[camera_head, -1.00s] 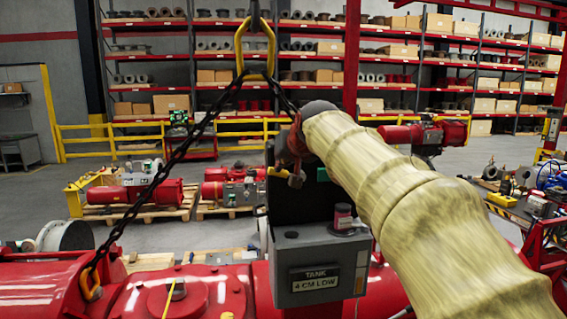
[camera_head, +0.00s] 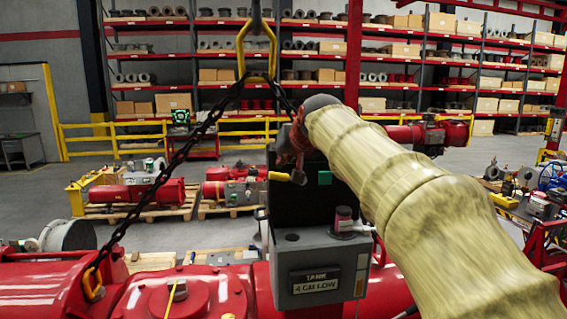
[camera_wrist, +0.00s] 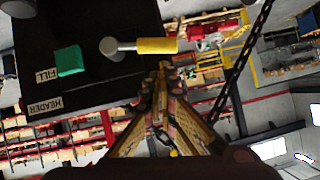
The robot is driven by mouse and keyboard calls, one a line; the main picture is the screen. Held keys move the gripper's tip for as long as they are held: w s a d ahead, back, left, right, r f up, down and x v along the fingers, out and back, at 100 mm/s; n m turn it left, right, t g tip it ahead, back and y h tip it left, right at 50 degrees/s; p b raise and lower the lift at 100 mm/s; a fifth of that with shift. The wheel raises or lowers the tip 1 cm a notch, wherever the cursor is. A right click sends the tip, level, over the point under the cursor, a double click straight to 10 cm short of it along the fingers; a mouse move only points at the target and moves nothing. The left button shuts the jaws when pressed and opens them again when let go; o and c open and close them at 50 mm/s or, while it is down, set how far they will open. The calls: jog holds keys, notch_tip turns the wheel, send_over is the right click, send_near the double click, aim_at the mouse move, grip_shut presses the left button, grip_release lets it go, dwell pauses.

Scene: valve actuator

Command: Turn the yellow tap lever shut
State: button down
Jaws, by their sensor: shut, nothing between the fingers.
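The yellow tap lever (camera_head: 280,176) sticks out sideways to the left from the black upright panel (camera_head: 305,197) in the head view. In the wrist view the lever (camera_wrist: 157,46) lies level, pointing right from its grey stem (camera_wrist: 115,47). My gripper (camera_wrist: 160,72) is shut and empty, its fingertips just below the lever in that view; I cannot tell whether they touch it. In the head view my gripper (camera_head: 297,150) is just above the lever, and its fingertips are hard to make out.
A green block (camera_wrist: 70,60) sits beside the stem, near labels FILL and HEADER. A chain (camera_head: 165,172) hangs to the left. Red machinery (camera_head: 170,295) lies below.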

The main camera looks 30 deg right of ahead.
jog(key=shift+w+d+r+v, duration=0.4)
jog(key=shift+d+r+v, duration=0.5)
jog(key=shift+v, duration=4.9)
jog(key=w+f+p, duration=0.2)
jog(key=w+f, duration=0.7)
jog(key=shift+w+d, duration=0.2)
jog(key=shift+w, duration=0.05)
